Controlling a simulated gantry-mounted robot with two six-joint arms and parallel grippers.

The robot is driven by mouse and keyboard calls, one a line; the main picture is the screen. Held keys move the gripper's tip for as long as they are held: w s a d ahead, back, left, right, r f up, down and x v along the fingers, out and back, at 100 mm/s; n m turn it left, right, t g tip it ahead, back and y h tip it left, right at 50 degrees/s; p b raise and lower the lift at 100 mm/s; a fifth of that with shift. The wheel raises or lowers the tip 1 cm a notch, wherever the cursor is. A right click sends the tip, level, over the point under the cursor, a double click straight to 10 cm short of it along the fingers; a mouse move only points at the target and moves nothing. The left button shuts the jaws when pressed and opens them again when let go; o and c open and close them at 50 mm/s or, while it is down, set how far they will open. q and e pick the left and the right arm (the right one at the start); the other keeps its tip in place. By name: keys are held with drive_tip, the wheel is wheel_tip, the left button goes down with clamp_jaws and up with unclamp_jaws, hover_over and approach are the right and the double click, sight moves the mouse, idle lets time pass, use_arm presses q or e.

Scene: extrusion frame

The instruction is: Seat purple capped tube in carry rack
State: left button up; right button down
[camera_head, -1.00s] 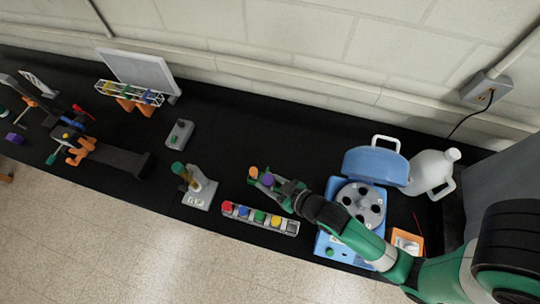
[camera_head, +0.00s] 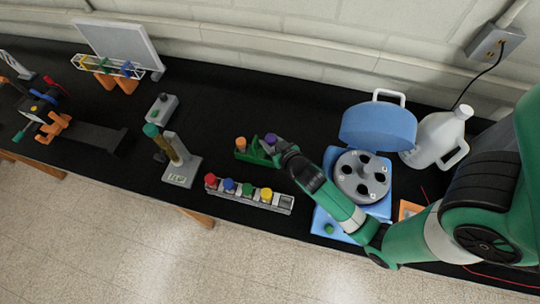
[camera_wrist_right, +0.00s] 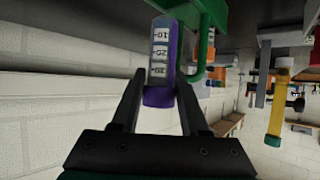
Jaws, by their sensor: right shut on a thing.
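The purple capped tube (camera_head: 270,139) is at the green carry rack (camera_head: 256,155) in the head view. In the right wrist view the tube (camera_wrist_right: 159,65) shows a purple body and a white graduated label, between the two dark fingers of my right gripper (camera_wrist_right: 158,85). The green rack (camera_wrist_right: 204,40) is close beside the tube there. I cannot tell how deep the tube sits in it. My right gripper (camera_head: 278,148) is shut on the tube. An orange capped tube (camera_head: 240,143) stands at the rack's left end. My left gripper is out of view.
A grey rack (camera_head: 285,205) with red, blue, green and yellow capped tubes lies in front. A stand with a green-capped tube (camera_head: 158,140) is to the left. The blue centrifuge (camera_head: 331,225) with its open lid (camera_head: 378,128) and a white jug (camera_head: 437,138) are right. Black table behind the carry rack is clear.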

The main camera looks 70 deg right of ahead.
wheel_tip(320, 180, down, 3)
drive_tip(key=shift+r, duration=0.1)
drive_tip(key=shift+f+b, duration=0.75)
drive_tip(key=shift+f, duration=1.15)
drive_tip(key=shift+f, duration=0.1)
drive_tip(key=c, duration=0.9)
unclamp_jaws()
drive_tip(key=shift+f, duration=0.1)
drive_tip(key=o, duration=0.5)
